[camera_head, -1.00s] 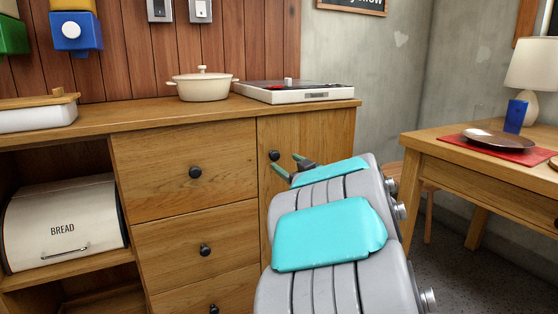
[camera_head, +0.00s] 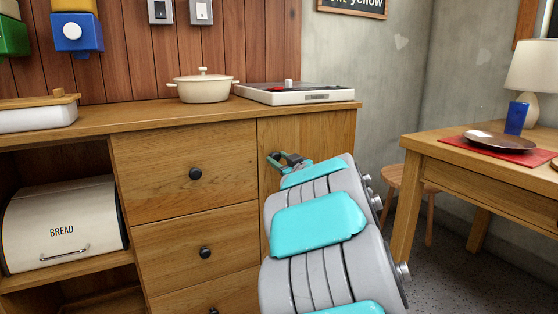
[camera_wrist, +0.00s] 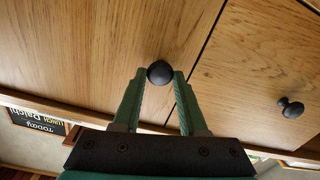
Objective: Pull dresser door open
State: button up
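The dresser door (camera_head: 318,137) is the wooden panel at the right end of the dresser. It looks closed, flush with the drawer fronts. Its round dark knob (camera_wrist: 160,73) sits near the door's left edge, close to the seam with the drawers. My gripper (camera_head: 277,159) is at the knob, and the arm hides much of the lower door in the head view. In the wrist view, the two green fingers (camera_wrist: 160,75) stand on either side of the knob, and the gap between them matches its width. My gripper appears shut on the knob.
Drawers with dark knobs (camera_head: 195,173) lie left of the door. A turntable (camera_head: 295,93) and a cream pot (camera_head: 203,86) stand on the dresser top. A bread box (camera_head: 62,228) is on the left shelf. A wooden table (camera_head: 470,170) and a stool (camera_head: 390,178) stand to the right.

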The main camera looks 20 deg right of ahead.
grip_shut()
dwell(0.9)
